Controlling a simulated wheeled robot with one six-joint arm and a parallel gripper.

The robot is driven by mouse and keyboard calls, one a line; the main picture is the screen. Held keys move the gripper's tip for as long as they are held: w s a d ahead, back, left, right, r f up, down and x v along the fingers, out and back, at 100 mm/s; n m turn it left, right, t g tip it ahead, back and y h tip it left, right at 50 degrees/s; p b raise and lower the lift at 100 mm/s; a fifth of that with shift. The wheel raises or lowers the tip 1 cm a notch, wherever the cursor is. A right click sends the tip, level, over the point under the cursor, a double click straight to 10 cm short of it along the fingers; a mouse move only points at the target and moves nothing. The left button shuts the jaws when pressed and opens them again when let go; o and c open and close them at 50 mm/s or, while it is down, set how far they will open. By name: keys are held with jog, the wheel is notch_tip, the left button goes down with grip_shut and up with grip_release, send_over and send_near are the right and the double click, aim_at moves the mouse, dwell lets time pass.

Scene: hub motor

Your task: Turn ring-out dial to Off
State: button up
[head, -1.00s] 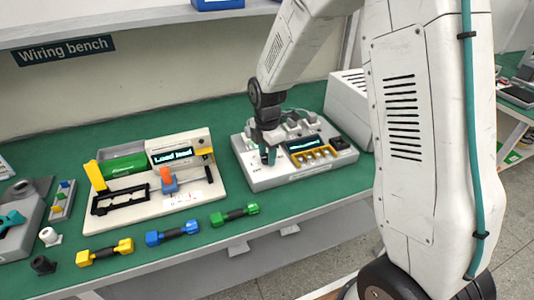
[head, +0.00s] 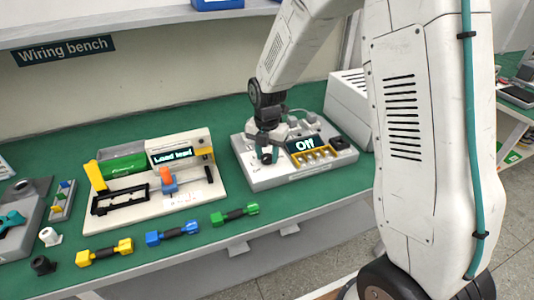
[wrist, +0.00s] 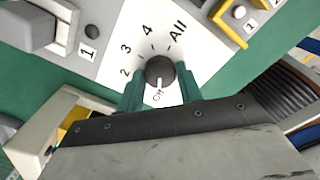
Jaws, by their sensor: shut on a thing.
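The ring-out dial (wrist: 160,72) is a dark round knob with a white pointer on a pale panel. Marks around it read 2, 3, 4, All and Off, and the pointer is at Off. My gripper (wrist: 160,92) is shut on the dial, with a teal finger on each side of it. In the head view my gripper (head: 268,155) is at the left front of the ring-out unit (head: 275,181) and covers much of the dial. The unit's display (head: 305,144) reads "Off".
A cream fixture (head: 205,191) with a "Load lead" display stands to the left. Yellow (head: 104,252), blue (head: 172,232) and green (head: 235,215) leads lie along the front edge. A white box (head: 349,108) stands behind the unit on the right.

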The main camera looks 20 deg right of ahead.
aim_at(267, 157)
jog(key=shift+w, duration=0.1)
jog(key=o, duration=1)
jog(key=shift+d, duration=0.1)
notch_tip(267, 157, up, 8)
jog(key=shift+f, duration=0.1)
